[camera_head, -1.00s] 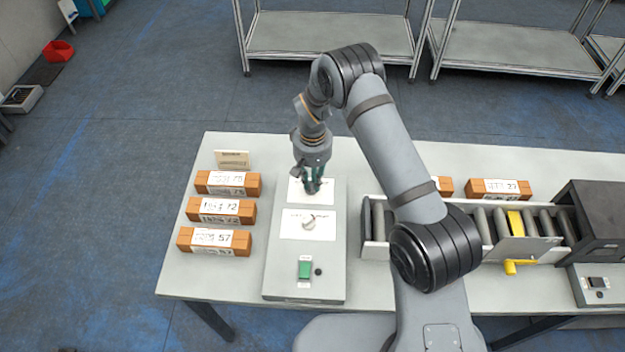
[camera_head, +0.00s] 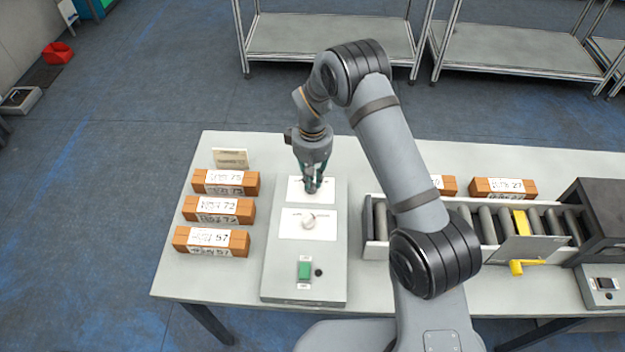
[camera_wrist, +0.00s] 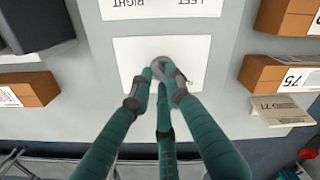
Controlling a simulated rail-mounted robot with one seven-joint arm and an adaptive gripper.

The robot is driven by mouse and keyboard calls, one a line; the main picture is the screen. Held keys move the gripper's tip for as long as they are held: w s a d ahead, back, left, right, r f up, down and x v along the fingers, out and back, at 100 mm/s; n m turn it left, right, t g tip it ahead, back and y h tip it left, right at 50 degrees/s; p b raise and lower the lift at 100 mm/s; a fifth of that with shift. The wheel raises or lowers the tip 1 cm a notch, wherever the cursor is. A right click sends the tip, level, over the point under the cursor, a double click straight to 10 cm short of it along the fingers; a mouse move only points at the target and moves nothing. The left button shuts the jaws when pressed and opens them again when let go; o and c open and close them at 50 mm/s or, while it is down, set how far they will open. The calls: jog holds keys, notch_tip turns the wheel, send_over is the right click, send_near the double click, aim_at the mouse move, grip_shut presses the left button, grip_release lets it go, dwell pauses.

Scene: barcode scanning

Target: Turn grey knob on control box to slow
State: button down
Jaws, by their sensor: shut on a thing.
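The control box (camera_head: 276,255) is a long pale grey case on the table with white label plates. My gripper (camera_head: 312,186) points down at its far plate. In the wrist view, the teal fingers of my gripper (camera_wrist: 163,84) are closed around a small grey knob (camera_wrist: 160,64) on a white plate (camera_wrist: 128,55). The fingertips cover part of the knob, and I cannot read its setting or its plate's label. A second knob (camera_head: 308,221) sits on the middle plate, whose LEFT and RIGHT lettering shows inverted in the wrist view.
Several labelled brown boxes (camera_head: 218,209) lie left of the control box, with a small beige card (camera_head: 231,158) behind them. Table space behind the control box is clear.

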aim_at(312, 182)
jog(key=c, duration=1.7)
grip_release()
jog(key=shift+o, duration=0.2)
jog(key=shift+r, duration=0.1)
notch_tip(312, 182, up, 12)
jog(key=shift+f, duration=0.2)
notch_tip(312, 182, down, 12)
jog(key=shift+s+r, duration=0.1)
jog(key=shift+r, duration=0.05)
jog(key=shift+p, duration=0.4)
jog(key=shift+m+p, duration=0.4)
jog(key=shift+m, duration=0.7)
